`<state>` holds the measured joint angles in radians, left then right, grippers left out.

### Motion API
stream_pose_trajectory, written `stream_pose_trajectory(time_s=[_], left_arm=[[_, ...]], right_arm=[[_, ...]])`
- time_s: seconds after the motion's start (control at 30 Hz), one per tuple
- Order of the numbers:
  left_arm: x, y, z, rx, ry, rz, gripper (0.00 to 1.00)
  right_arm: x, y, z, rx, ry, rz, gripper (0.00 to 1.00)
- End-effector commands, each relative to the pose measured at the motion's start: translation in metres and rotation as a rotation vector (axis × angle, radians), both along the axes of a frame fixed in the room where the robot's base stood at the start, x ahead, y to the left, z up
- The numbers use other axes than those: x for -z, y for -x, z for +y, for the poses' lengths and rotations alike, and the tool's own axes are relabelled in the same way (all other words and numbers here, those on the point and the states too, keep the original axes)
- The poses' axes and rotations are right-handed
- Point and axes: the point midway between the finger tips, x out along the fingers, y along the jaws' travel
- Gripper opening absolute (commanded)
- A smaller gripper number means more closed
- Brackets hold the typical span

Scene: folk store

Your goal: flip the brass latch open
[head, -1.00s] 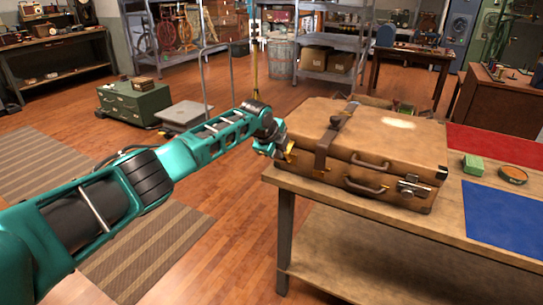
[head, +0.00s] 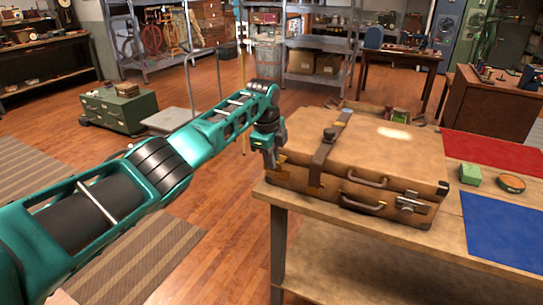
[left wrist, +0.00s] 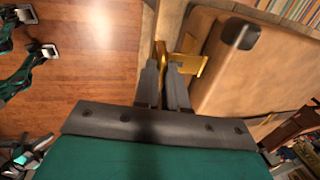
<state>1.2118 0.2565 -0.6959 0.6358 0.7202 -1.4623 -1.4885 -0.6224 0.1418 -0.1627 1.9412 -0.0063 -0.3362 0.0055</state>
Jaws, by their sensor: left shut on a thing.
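The brown suitcase (head: 365,152) lies closed on the wooden table, with a strap, front handles and a silver-coloured clasp (head: 410,202) at its front right. My left gripper (head: 274,163) is at the suitcase's left side, pointing down. In the left wrist view the brass latch (left wrist: 190,65) shows as a bright yellow bracket beside the suitcase (left wrist: 245,75). My left gripper's fingers (left wrist: 166,72) are close together at the latch and shut on it. The fingers hide part of the latch. My right gripper does not show.
The table (head: 345,238) also bears a green box (head: 470,174), a round tin (head: 511,183), a red mat (head: 495,150) and a blue mat (head: 505,228). A green chest (head: 115,110) stands on the floor. Open floor lies left of the table.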

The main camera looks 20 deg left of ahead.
Motion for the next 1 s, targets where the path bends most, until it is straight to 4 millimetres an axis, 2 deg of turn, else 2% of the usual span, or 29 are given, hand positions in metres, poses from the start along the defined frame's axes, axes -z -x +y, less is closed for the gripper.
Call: stream_pose_trajectory(time_s=[0.17, 0.2, 0.47, 0.77, 0.87, 1.0], left_arm=[[0.000, 0.000, 0.000, 0.002, -0.003, -0.002, 0.00], [0.000, 0.000, 0.000, 0.002, -0.003, -0.002, 0.12], [0.000, 0.000, 0.000, 0.001, -0.002, -0.002, 0.36], [-0.003, 0.000, 0.000, 0.002, -0.001, -0.002, 0.36], [-0.013, 0.002, 0.000, 0.002, 0.000, -0.004, 0.36], [-0.038, 0.007, 0.001, 0.003, -0.001, -0.007, 0.36]], right_arm=[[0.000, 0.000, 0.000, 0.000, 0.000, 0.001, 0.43], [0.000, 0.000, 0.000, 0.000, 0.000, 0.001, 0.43], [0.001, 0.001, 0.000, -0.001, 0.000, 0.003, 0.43], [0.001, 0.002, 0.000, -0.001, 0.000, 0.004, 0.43], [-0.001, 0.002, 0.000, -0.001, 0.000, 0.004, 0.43], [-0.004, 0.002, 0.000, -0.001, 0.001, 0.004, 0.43]])
